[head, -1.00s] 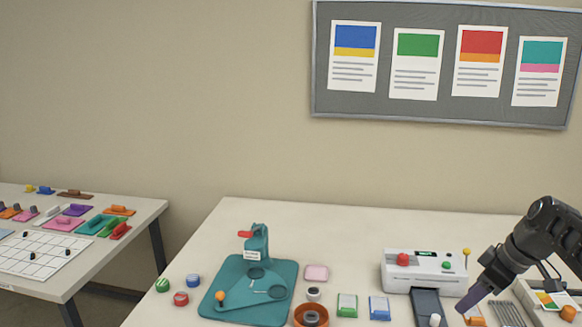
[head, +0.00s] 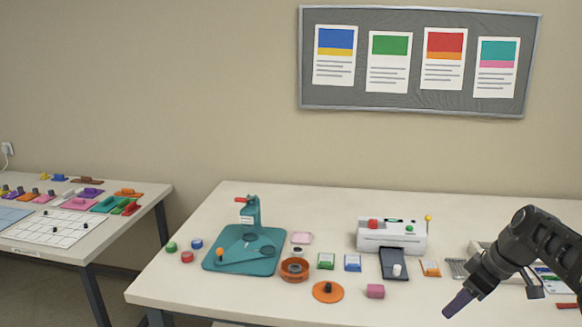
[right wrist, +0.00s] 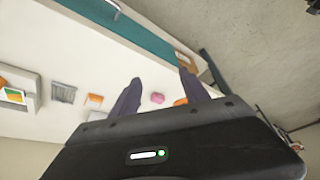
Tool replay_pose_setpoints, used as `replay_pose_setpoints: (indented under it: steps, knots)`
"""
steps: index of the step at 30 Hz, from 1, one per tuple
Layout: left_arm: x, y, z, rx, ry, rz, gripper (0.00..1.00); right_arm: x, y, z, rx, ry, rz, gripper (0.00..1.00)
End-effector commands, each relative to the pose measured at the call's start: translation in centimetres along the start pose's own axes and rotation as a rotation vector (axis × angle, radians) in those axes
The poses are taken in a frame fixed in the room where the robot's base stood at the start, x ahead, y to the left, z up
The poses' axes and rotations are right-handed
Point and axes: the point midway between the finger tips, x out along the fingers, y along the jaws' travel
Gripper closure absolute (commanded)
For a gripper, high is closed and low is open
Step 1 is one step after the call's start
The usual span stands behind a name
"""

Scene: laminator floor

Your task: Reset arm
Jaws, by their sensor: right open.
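My right gripper (head: 460,302) comes in from the right in the head view, in front of the table's right part, its purple-grey fingers pointing down and left. The gripper is open and empty and touches nothing that I can see. My left gripper is not in view.
The table (head: 200,303) holds a teal press (head: 245,262), an orange ring (head: 294,270), an orange disc (head: 328,291), a white laminator (head: 392,236) and a tray (head: 480,246) partly behind my right arm. A second table (head: 130,222) with coloured pieces stands at left.

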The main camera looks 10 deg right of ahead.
Motion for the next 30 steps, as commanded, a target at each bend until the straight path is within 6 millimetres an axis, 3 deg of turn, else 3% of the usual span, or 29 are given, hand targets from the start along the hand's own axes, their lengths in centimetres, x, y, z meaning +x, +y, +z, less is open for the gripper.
replay_pose_setpoints:
  steps: [8,14,17,20,24,27,30]
  knots:
    - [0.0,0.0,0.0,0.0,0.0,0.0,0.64,6.3,-1.7,-0.7,0.067,-0.009,-0.032,0.47]
    - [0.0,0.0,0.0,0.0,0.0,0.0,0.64,13.4,-4.6,-1.0,0.146,-0.023,-0.065,0.47]
    - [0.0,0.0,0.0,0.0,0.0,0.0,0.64,18.1,-7.3,-0.9,0.202,-0.035,-0.086,0.47]
    - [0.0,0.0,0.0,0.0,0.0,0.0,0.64,23.9,-11.8,-0.2,0.276,-0.059,-0.116,0.47]
    - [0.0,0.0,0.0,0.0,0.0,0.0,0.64,31.3,-20.0,2.0,0.393,-0.099,-0.15,0.47]
    - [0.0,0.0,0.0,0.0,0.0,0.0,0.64,35.1,-26.6,4.7,0.477,-0.133,-0.17,0.47]
    - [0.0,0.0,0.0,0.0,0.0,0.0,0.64,37.3,-33.1,8.0,0.558,-0.169,-0.185,0.47]
